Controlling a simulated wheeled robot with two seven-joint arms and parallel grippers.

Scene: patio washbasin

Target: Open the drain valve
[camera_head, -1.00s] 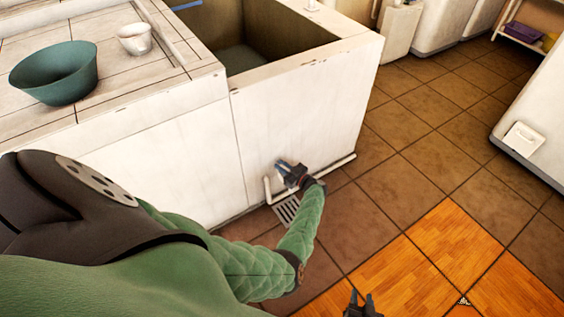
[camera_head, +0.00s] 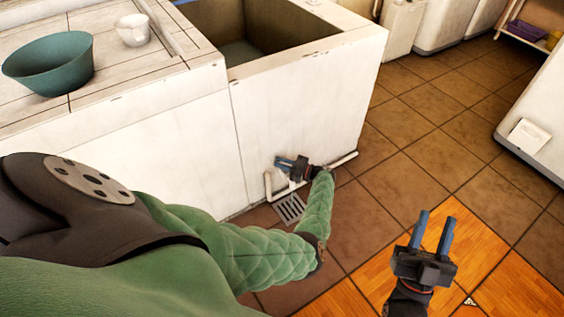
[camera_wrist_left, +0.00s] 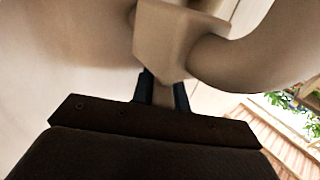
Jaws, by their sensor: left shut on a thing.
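The drain valve is on a white pipe (camera_head: 342,160) low on the front wall of the washbasin (camera_head: 300,112). My left gripper (camera_head: 280,162) is at the valve, close to the wall. In the left wrist view the pale valve body (camera_wrist_left: 165,38) fills the top, and my left gripper (camera_wrist_left: 163,92) is shut on its narrow handle (camera_wrist_left: 163,94). The head view mostly hides the valve behind the gripper. My right gripper (camera_head: 432,232) is open and empty above the wooden floor, well to the right of the basin.
A floor drain grate (camera_head: 290,207) lies below the pipe. A green bowl (camera_head: 48,64) and a white cup (camera_head: 133,30) stand on the tiled counter. Brown tiled floor (camera_head: 420,130) is clear to the right of the basin.

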